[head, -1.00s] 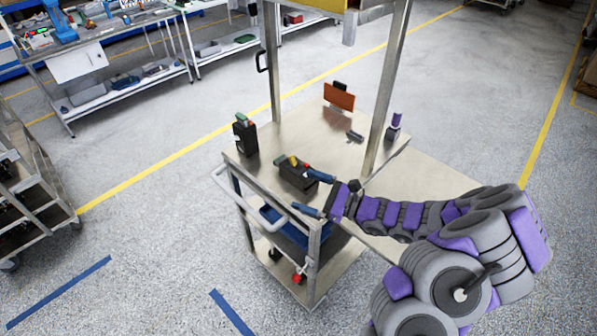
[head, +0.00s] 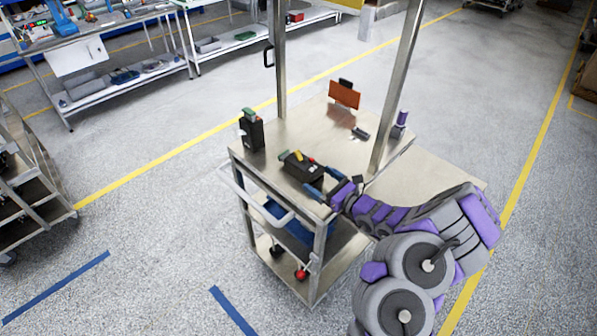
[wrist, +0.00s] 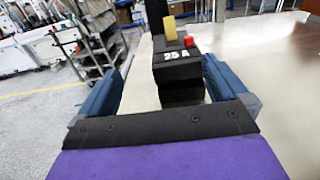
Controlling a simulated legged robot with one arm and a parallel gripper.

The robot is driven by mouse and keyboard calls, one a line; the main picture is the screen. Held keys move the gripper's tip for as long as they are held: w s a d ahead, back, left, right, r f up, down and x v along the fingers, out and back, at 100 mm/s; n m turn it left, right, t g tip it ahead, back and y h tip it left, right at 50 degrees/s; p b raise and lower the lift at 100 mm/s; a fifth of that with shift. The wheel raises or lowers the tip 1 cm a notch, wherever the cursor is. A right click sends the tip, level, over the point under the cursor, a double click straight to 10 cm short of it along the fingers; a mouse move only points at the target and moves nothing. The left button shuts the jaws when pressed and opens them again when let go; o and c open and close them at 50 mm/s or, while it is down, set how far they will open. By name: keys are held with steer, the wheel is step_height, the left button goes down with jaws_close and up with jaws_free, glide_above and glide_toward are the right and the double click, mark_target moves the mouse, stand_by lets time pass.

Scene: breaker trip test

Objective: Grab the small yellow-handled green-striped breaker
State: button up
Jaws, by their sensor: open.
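A small black breaker (head: 302,170) with a yellow handle and a red button lies on the cart's metal top near its front edge. A green part shows beside the yellow handle. In the wrist view the breaker (wrist: 180,75) stands ahead between my fingers, with "25 A" in white on its near face; no green stripe is visible there. My gripper (head: 322,182) is open, its blue fingertips at the breaker's right end. In the wrist view my gripper (wrist: 160,72) has one finger at each side. The right finger appears close to the breaker; I cannot tell if they touch.
A taller black breaker with a green top (head: 251,131) stands at the cart top's left corner. An orange panel (head: 344,94), a small dark piece (head: 360,133) and a purple-topped item (head: 399,124) are farther back. Metal posts (head: 397,85) rise from the cart.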

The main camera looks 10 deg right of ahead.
mark_target(305, 167)
steer(key=w+d, duration=0.2)
steer(key=shift+w+f, duration=0.1)
steer(key=shift+w, duration=0.25)
steer(key=shift+w+a, duration=0.25)
steer(key=shift+w, duration=0.05)
steer(key=w+a, duration=0.2)
steer(key=a, duration=0.1)
steer(key=w+a+b, duration=0.1)
steer(key=a, duration=0.1)
steer(key=shift+w+a+f, duration=0.15)
steer(key=shift+w, duration=0.2)
steer(key=shift+d, duration=1.45)
steer(key=shift+c, duration=1.4)
steer(key=shift+a, duration=0.1)
steer(key=shift+c, duration=0.9)
steer(key=shift+a, duration=0.7)
steer(key=shift+c, duration=1.4)
steer(key=shift+a, duration=0.4)
steer(key=c, duration=0.3)
steer(key=shift+d, duration=0.3)
steer(key=c, duration=0.3)
steer(key=shift+d, duration=0.6)
steer(key=shift+c, duration=0.8)
